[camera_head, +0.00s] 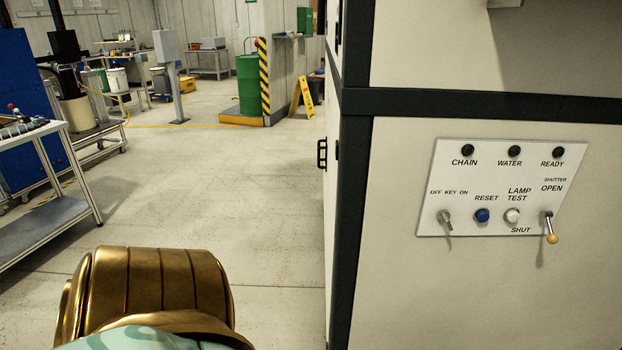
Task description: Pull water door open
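A large cream cabinet (470,290) with dark green edges fills the right side of the view. Its left side face (331,215) shows only as a thin, steeply angled strip, and a small black handle (322,153) sticks out from it. No label reading water door is visible on that side, and I cannot tell whether a door there is open or shut. Neither of my grippers is in view. A gold and pale green part at the bottom left seems to be my own arm, with no fingers showing.
A control panel (490,235) on the cabinet's front has lamps, buttons, a key switch and a shutter lever (551,229). Open concrete floor (225,175) lies left of the cabinet. A trolley (50,190) stands at left; a green drum (249,88) and yellow sign (302,97) stand behind.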

